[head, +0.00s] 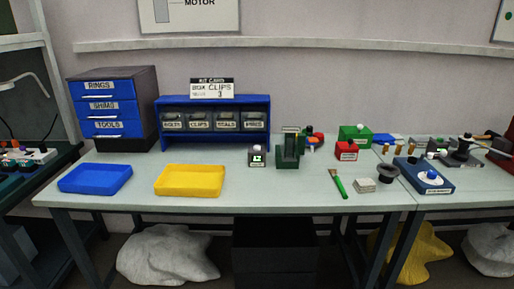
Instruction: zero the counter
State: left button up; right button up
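A small dark grey box with a lit green-white display (257,158) stands on the workbench (225,185), just left of a dark green fixture (290,150). It looks like the counter. A pale knob or button shows on its top. The digits on the display are too small to read. Neither of my grippers is in the head view.
A blue tray (95,179) and a yellow tray (190,181) lie at the front left. Behind stand blue drawers (108,108) and a bin rack (213,103). Right are red (346,151) and green boxes (355,136), a green-handled brush (338,184) and a blue unit (424,176).

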pick_arm(q)
grip_shut()
dwell(1.3)
